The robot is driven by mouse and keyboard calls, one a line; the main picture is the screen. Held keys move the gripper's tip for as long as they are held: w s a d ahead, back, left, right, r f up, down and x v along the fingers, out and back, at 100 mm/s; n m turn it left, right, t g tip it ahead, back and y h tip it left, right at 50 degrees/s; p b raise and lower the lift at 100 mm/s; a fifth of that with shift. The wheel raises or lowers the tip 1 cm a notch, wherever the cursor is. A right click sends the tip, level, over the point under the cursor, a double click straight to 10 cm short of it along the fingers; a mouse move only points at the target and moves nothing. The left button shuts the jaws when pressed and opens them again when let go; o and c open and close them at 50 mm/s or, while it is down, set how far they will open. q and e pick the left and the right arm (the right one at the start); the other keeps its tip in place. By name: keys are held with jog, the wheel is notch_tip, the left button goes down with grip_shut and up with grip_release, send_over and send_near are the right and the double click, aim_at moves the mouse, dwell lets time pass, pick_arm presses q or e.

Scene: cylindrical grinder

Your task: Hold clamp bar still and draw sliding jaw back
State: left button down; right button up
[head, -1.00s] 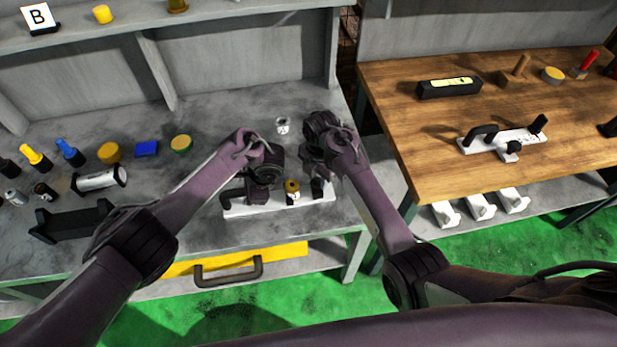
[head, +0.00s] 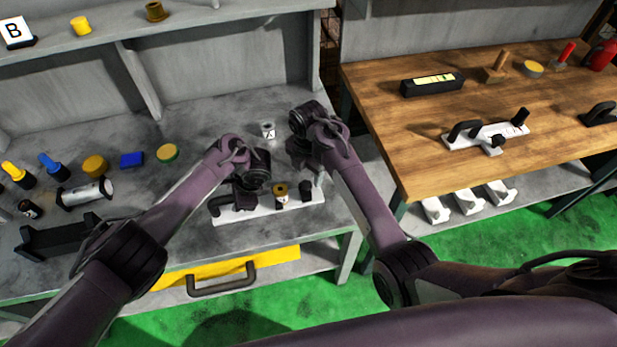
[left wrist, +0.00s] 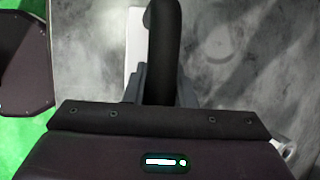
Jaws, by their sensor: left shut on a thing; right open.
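The clamp bar (head: 262,210) is a long white bar lying on the grey bench, with a dark handle (head: 222,205) at its left end. A small brass-and-black piece (head: 280,193) and a black upright knob (head: 306,189) stand on its right half; I cannot tell which is the sliding jaw. My left gripper (head: 246,193) is over the left half of the bar. In the left wrist view its fingers (left wrist: 161,88) are shut on the black handle (left wrist: 163,45). My right gripper (head: 301,155) is open, above and behind the knob, apart from it; its fingertips are hard to make out.
A small white cup (head: 268,130) stands behind the clamp. A blue block (head: 132,159), round yellow pieces and a black stand (head: 60,236) lie to the left. A similar clamp (head: 485,136) lies on the wooden table (head: 430,180), across a gap.

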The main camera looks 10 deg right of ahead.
aim_at(309, 184)
pick_arm(q)
jog(key=shift+a, duration=0.15)
pick_arm(e)
notch_tip(309, 184, up, 8)
jog(key=shift+r, duration=0.25)
pick_arm(q)
jog(key=c, duration=1.1)
grip_release()
jog(key=shift+v, duration=3.75)
jog(key=shift+f, duration=0.1)
pick_arm(e)
jog(key=shift+d, duration=0.1)
